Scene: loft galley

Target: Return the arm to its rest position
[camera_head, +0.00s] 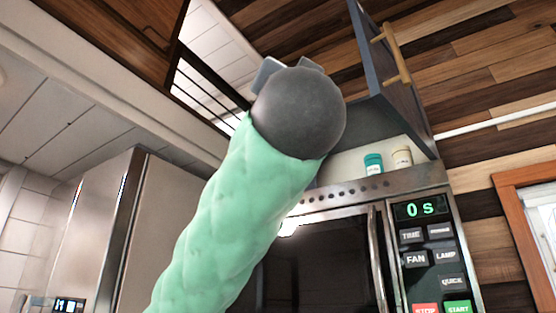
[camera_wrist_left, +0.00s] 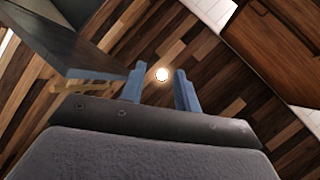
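My left arm (camera_head: 228,215), in a mint-green padded sleeve, reaches up through the middle of the head view and ends in a dark grey rounded wrist. My left gripper (camera_head: 288,66) points up and away, mostly hidden behind that wrist. In the left wrist view, the two blue-grey fingers of the left gripper (camera_wrist_left: 160,78) stand apart with nothing between them. My right gripper is in neither view.
An open dark cabinet door (camera_head: 400,105) with a wooden handle (camera_head: 392,55) hangs just right of the wrist. A teal jar (camera_head: 373,163) and a cream jar (camera_head: 402,159) stand in the cabinet above the microwave (camera_head: 330,265). A tall fridge (camera_head: 150,230) stands left.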

